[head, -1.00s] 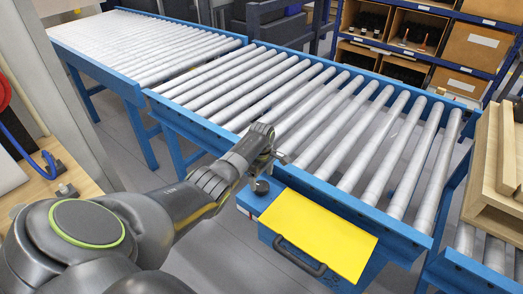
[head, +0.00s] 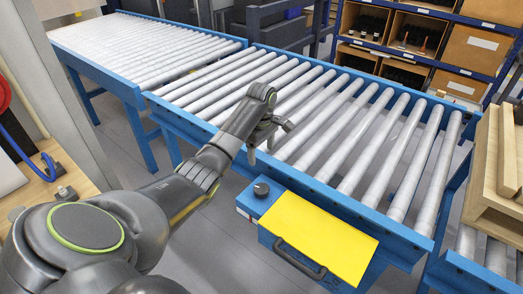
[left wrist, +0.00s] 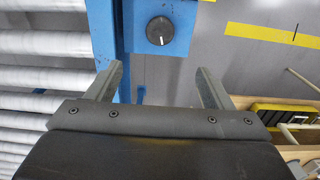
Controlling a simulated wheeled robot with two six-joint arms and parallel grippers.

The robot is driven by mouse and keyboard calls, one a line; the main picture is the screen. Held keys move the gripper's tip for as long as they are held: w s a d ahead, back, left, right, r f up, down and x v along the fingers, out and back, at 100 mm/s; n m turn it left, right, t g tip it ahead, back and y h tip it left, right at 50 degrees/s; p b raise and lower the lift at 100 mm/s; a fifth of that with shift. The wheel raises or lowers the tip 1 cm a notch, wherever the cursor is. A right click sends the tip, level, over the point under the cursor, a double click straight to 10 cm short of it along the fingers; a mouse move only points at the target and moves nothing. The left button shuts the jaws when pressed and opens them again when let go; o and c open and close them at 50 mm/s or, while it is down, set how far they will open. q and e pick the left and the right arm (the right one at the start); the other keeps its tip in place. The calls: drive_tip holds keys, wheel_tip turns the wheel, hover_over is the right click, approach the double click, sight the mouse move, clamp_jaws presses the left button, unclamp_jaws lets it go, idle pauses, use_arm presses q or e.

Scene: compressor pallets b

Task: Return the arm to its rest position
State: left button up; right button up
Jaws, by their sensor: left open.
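My left arm comes in from the left of the head view. My left gripper (head: 268,142) is open and empty, above the near edge of the roller conveyor (head: 330,120). In the left wrist view, its two fingers (left wrist: 160,70) stand wide apart with nothing between them. A black round knob (head: 261,189) on a blue control box (head: 252,204) lies below the gripper in the head view. The knob also shows beyond the fingertips in the left wrist view (left wrist: 160,31), apart from them. My right gripper is in neither view.
A yellow plate (head: 318,236) covers the blue box with a dark handle (head: 299,259) at the conveyor's front. Wooden pallet parts (head: 497,175) stand at the right. Shelves with cardboard boxes (head: 475,47) are at the back. A wooden bench (head: 45,190) is at the left.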

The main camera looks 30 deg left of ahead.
use_arm(q)
drive_tip(key=shift+f, duration=0.1)
idle(0.3)
drive_tip(key=s+d+f+m+t, duration=0.1)
drive_tip(key=s+d+f+m, duration=0.2)
drive_tip(key=s+f+m, duration=0.35)
drive_tip(key=s+d+f+m+t, duration=0.1)
drive_tip(key=s+d+f+m, duration=0.15)
drive_tip(key=s+f, duration=0.7)
drive_tip(key=s+d+r+m+t+y, duration=0.1)
drive_tip(key=s+r+m, duration=0.3)
drive_tip(key=s, duration=0.7)
drive_tip(key=s+d+r+m+t+y, duration=0.1)
drive_tip(key=s+r+m, duration=0.3)
drive_tip(key=s, duration=0.8)
wheel_tip(320, 180, down, 25)
drive_tip(key=a+g+b, duration=0.1)
drive_tip(key=g+b, duration=0.1)
drive_tip(key=s+d+f+h+b, duration=0.1)
drive_tip(key=s+f, duration=1.3)
drive_tip(key=f, duration=0.4)
drive_tip(key=shift+s+f+g, duration=0.35)
drive_tip(key=shift+g, duration=0.05)
